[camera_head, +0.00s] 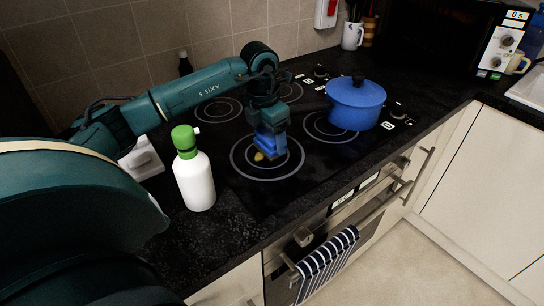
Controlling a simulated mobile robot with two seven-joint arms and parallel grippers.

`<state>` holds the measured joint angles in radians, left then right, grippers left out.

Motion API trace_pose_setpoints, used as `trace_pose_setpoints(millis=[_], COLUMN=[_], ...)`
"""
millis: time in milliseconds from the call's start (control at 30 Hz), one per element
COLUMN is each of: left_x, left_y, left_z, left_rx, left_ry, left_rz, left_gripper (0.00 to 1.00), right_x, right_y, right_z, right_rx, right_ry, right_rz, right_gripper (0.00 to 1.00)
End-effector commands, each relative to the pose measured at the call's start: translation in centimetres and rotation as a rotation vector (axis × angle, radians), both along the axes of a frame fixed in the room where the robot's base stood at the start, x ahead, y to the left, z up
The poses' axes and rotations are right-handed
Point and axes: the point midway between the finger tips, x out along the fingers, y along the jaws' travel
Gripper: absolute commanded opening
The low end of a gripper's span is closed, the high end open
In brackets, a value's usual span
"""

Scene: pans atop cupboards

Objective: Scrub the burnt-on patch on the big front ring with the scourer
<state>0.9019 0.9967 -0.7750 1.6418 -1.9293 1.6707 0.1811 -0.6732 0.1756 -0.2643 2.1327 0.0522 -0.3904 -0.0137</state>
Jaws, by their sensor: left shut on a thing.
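The big front ring (237,166) is a pale double circle on the black hob, at the hob's front left. A small yellow-brown patch (259,156) shows inside it, left of its middle; part of it may be hidden. My left gripper (271,138) points down over this ring and is shut on a blue block, the scourer (270,147). The scourer is low over the ring, just right of the visible patch. I cannot tell whether it touches the glass. My right gripper is not in view.
A white bottle with a green top (195,182) stands left of the ring. A blue lidded pot (354,105) stands on the right ring. A striped towel (325,262) hangs on the oven handle. A microwave (430,40) stands at the back right.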

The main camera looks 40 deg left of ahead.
Motion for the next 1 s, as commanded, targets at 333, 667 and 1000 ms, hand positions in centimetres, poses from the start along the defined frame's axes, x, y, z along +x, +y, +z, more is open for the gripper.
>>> trace_pose_setpoints(millis=[333,667,1000], left_x=[1.9,-0.9,-2.8], left_y=[-0.6,0.3,0.8], left_z=[0.1,-0.3,-0.4], left_rx=[0.0,0.002,0.003], left_ry=[0.0,0.001,0.006], left_rz=[-0.001,0.0,-0.001], left_gripper=[0.46,0.46,0.46], right_x=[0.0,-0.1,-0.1], right_y=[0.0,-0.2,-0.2], right_z=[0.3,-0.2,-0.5], right_rx=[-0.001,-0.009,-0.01], right_ry=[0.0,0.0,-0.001], right_rz=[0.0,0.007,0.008], right_gripper=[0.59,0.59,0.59])
